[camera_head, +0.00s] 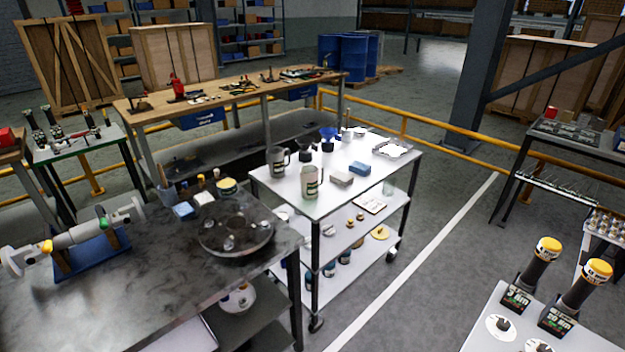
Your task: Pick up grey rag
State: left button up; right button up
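A small folded grey block that looks like a grey rag (341,179) lies on the top shelf of the white cart (288,190), in the middle of the picture. A similar blue folded block (360,168) lies just behind it to the right. A second small pale grey piece (204,198) lies on the dark workbench (150,285), beside a blue one (183,210); I cannot tell whether these are rags too. Neither of my grippers shows in the head view.
Two metal jugs (310,182) (278,160) stand left of the grey block, with funnels (328,138) behind. A round metal pan (237,228) sits on the dark workbench. Yellow railings (440,145) run behind the cart. Open floor (420,240) lies to the cart's right.

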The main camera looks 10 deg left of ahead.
aim_at(342, 178)
jog(key=z, duration=5.35)
jog(key=k, duration=0.75)
jog(key=u, duration=0.45)
